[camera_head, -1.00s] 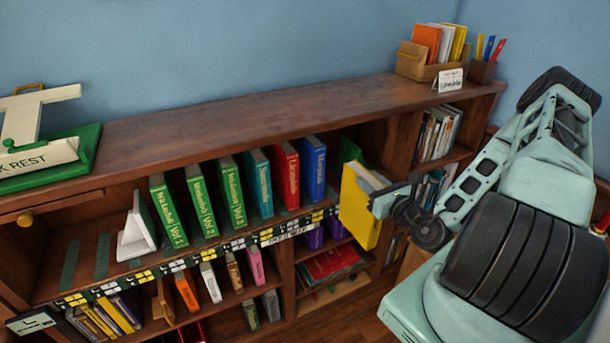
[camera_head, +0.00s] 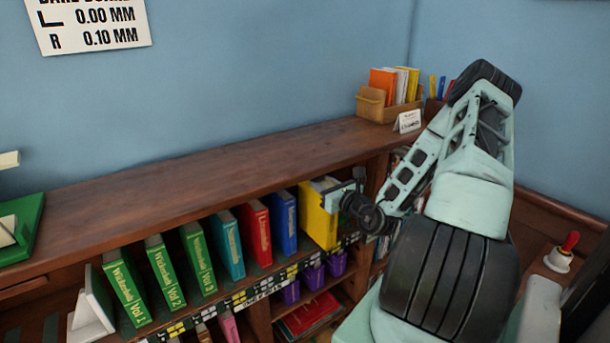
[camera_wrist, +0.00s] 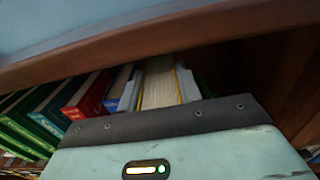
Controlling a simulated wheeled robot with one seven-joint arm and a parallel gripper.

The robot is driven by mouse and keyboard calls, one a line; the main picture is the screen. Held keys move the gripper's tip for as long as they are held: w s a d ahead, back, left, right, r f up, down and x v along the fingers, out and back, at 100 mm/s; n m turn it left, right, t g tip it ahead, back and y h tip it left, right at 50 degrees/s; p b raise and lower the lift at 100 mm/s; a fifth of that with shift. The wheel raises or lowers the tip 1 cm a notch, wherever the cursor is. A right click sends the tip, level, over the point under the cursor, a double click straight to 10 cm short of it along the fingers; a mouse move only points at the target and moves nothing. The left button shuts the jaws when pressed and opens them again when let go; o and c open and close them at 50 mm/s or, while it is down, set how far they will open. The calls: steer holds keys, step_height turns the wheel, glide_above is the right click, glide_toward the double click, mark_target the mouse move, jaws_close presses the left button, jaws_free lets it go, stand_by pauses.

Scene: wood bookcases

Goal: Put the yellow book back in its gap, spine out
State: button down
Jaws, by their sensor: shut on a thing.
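The yellow book (camera_head: 317,216) stands upright at the shelf opening, just right of the blue book (camera_head: 284,214). It is at least partly under the bookcase top. My gripper (camera_head: 341,198) is shut on it from the right. In the wrist view, the book's cream page edges (camera_wrist: 160,85) show between the two grey fingers, with thin yellow cover edges beside them. A green cover shows close to its right there. How deep the book sits and its far side are hidden.
Red (camera_head: 255,232), teal (camera_head: 228,244) and several green books stand to the left. The bookcase top (camera_head: 200,170) overhangs them closely in the wrist view. Purple bins (camera_head: 312,276) sit on the shelf below. A wooden box (camera_head: 377,106) with books stands on top.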

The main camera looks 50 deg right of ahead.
steer(key=p+x, duration=0.1)
steer(key=x, duration=0.4)
steer(key=shift+w+r, duration=0.1)
steer(key=shift+w, duration=0.1)
steer(key=shift+p+x, duration=0.65)
steer(key=shift+x, duration=1)
steer(key=shift+f+p, duration=0.3)
steer(key=shift+f, duration=1.05)
steer(key=c, duration=1)
jaws_free()
steer(key=shift+f, duration=0.1)
steer(key=shift+o, duration=0.2)
